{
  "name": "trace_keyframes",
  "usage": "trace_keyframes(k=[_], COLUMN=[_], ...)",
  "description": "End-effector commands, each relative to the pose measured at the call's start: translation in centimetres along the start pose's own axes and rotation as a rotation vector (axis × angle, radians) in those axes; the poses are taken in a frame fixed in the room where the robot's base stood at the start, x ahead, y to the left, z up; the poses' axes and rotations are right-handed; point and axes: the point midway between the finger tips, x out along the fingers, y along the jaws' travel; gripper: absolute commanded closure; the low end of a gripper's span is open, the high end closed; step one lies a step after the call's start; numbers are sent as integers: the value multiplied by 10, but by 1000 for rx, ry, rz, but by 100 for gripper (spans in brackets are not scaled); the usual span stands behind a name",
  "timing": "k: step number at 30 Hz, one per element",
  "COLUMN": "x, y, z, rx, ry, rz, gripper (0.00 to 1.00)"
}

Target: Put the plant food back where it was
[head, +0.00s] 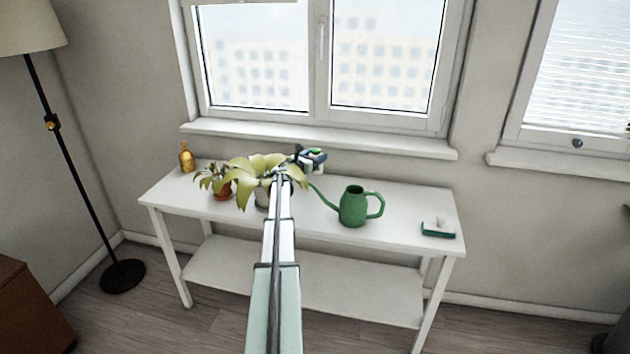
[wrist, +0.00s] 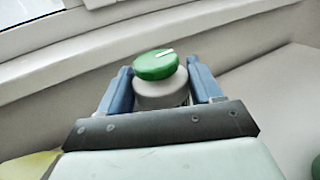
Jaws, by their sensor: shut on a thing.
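The plant food looks like a small grey-white bottle with a green cap (wrist: 157,66) in the wrist view. My gripper (wrist: 165,88) is shut on it, with a blue finger on each side of the bottle. In the head view my gripper (head: 309,158) is at the back of the white table, just right of the larger plant and near the window sill. The bottle's lower part is hidden, so I cannot tell whether it touches the table.
The white table (head: 410,205) holds a large plant (head: 245,175), a small potted plant (head: 221,190), an amber bottle (head: 186,158), a green watering can (head: 353,207) and a green-and-white item (head: 438,229). Bare tabletop lies between the can and that item.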

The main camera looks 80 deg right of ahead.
Motion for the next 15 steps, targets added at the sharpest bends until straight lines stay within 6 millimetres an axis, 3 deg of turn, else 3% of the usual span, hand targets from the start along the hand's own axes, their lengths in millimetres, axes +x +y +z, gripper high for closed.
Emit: trace_keyframes(k=[4,15], x=[0,0], y=[0,1], z=[-24,-58], rx=[-3,-2], ry=[1,1], rz=[0,1], gripper=[70,70])
